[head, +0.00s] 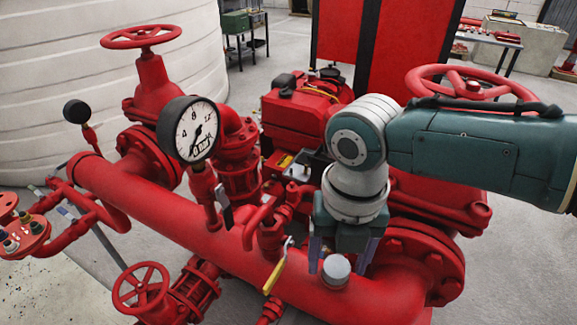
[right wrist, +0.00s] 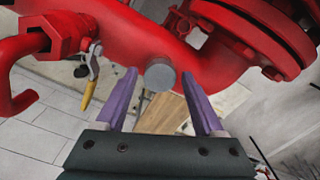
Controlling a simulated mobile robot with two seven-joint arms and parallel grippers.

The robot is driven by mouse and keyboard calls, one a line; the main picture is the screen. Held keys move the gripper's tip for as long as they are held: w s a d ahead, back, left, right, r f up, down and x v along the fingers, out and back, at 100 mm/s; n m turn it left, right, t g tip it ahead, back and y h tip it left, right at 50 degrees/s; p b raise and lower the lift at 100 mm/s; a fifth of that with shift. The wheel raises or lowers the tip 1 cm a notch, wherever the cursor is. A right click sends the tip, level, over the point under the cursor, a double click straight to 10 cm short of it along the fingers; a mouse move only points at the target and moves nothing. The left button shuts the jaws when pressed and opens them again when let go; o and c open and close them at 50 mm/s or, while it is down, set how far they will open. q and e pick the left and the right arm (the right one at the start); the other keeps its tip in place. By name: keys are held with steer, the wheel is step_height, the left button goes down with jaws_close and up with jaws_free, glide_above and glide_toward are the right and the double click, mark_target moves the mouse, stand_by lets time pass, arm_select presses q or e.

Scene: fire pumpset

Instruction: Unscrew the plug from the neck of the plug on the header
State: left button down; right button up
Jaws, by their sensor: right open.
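The plug is a grey, round-topped metal piece (head: 336,268) on the red header pipe (head: 210,225), near its right end in the head view. In the right wrist view the plug (right wrist: 160,75) shows as a grey disc against the red pipe, just beyond the fingertips. Its neck is hidden. My right gripper (head: 340,262) is open and points down at the plug, with its purple fingers apart. In the right wrist view the fingers (right wrist: 165,100) stand on either side of the plug's line, with nothing between them. My left gripper is not in view.
A valve with a yellow handle (head: 274,277) sits just left of the plug. A pressure gauge (head: 188,129) stands on the header further left. Red handwheels (head: 140,287) and a large flange (head: 425,255) surround the pipe. A white tank (head: 60,80) is behind on the left.

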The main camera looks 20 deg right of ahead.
steer(key=m+p, duration=0.1)
steer(key=m, duration=0.2)
steer(key=shift+m, duration=0.4)
steer(key=m, duration=0.4)
steer(key=shift+p, duration=0.4)
steer(key=m, duration=0.4)
steer(key=shift+m+p, duration=0.4)
steer(key=m, duration=0.6)
steer(key=shift+p, duration=0.35)
steer(key=shift+c, duration=0.6)
jaws_close()
